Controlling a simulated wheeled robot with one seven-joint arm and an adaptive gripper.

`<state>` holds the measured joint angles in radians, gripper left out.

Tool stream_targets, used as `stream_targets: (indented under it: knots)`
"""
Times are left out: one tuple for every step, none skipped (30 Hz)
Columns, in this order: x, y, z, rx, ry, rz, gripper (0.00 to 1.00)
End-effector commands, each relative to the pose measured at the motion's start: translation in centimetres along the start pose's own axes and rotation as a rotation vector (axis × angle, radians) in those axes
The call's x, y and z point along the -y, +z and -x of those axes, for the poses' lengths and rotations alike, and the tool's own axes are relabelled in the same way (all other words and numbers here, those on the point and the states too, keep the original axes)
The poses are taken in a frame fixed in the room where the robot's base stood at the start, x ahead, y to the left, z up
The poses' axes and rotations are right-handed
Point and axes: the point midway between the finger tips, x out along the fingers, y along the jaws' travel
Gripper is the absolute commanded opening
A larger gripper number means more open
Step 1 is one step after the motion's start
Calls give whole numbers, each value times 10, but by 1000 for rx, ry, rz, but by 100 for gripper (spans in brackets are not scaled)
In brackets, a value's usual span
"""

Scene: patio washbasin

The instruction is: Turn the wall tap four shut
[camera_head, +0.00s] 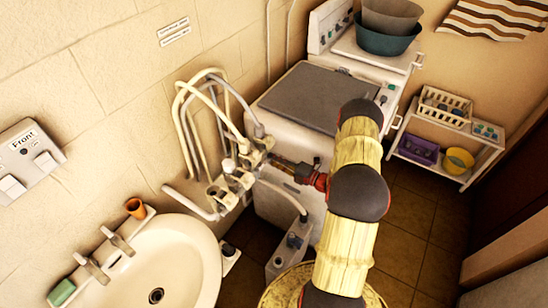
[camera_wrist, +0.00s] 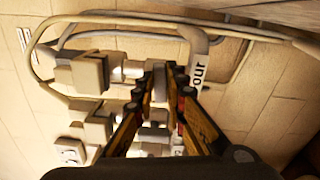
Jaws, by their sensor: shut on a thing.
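A cluster of pale taps and pipes stands out from the wall in the head view. Wall tap four (camera_head: 264,143) appears to be the one at its far end. In the wrist view a white label (camera_wrist: 200,62), readable as "our", is beside the right fingertip. My gripper (camera_head: 282,166) reaches in from the right. In the wrist view its two dark and orange fingers (camera_wrist: 162,88) are shut on the grey tap handle (camera_wrist: 156,115) between them. The handle's exact angle is partly hidden by the fingers.
Curved hoses (camera_head: 205,85) rise close by the taps. A washbasin (camera_head: 185,255) is at the lower left, with an orange cup (camera_head: 136,207) on its rim. A washing machine (camera_head: 308,95) stands behind my arm. A shelf trolley (camera_head: 445,150) is at the right.

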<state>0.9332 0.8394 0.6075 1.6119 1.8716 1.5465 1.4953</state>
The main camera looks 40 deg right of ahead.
Motion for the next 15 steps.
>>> stream_targets:
  knots:
    - [-1,1,0,2,-1,-27,0]
    - [0,1,0,2,-1,-43,0]
    - [0,1,0,2,-1,-64,0]
    - [0,1,0,2,-1,-77,0]
    - [0,1,0,2,-1,-91,0]
    - [0,1,0,2,-1,-105,0]
    - [0,1,0,2,-1,-116,0]
    - [0,1,0,2,-1,-125,0]
    - [0,1,0,2,0,-135,0]
    - [0,1,0,3,-1,-142,0]
    - [1,1,0,3,-1,-149,0]
    - [1,1,0,3,-1,-155,0]
    - [1,1,0,3,-1,-159,0]
    - [1,1,0,3,-1,-162,0]
    - [1,1,0,3,-1,-165,0]
